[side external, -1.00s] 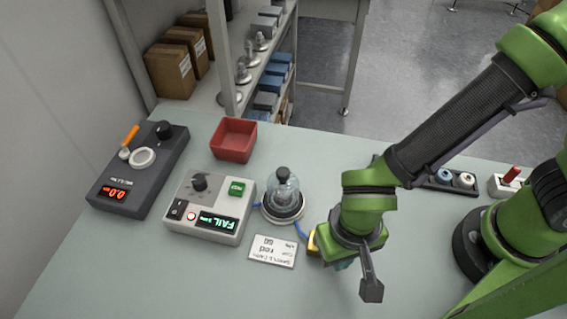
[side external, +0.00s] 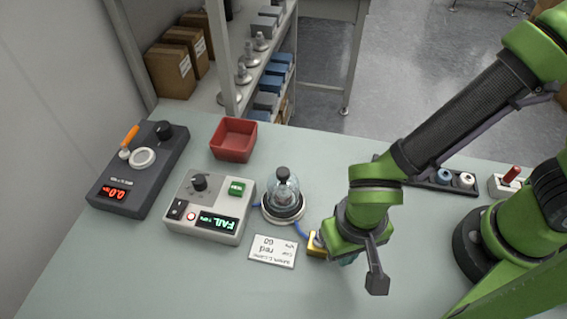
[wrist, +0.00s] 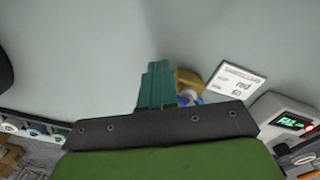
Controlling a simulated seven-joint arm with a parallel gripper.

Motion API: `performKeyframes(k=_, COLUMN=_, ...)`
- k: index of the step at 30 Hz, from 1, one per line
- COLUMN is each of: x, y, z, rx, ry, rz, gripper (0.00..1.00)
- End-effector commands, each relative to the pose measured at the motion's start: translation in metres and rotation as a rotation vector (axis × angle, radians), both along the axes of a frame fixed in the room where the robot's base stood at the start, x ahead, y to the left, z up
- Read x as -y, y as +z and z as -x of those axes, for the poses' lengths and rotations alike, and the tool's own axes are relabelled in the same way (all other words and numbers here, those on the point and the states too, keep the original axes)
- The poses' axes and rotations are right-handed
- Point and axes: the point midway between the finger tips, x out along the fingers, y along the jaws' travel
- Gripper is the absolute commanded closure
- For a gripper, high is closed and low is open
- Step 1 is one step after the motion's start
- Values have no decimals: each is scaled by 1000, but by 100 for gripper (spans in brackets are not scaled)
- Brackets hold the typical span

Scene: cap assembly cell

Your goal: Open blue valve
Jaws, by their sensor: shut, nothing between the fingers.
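A yellow block (side external: 317,244) sits on the bench at the lower end of a blue tube, partly behind my gripper. In the wrist view the yellow block (wrist: 188,78) has a blue and white part (wrist: 187,97) on it, which looks like the blue valve; its lower side is hidden by my gripper's body. My gripper (wrist: 155,72) is shut and empty, its teal fingers together just left of the yellow block in that view. In the side view my gripper (side external: 348,260) points down beside the block, its fingers mostly hidden. I cannot tell whether they touch it.
A glass dome (side external: 284,190) on a round base joins the blue tube. A white card (side external: 273,251) lies beside it. A grey tester (side external: 209,208) shows FAIL. A red bin (side external: 234,140), a dark meter (side external: 138,170) and a cap rack (side external: 444,178) stand around. The front bench is clear.

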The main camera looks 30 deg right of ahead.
Motion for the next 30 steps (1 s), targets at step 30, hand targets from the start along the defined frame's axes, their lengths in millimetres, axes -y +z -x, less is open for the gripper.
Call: performKeyframes(k=30, x=1, y=69, z=-1, rx=2, ry=1, rz=-1, gripper=100)
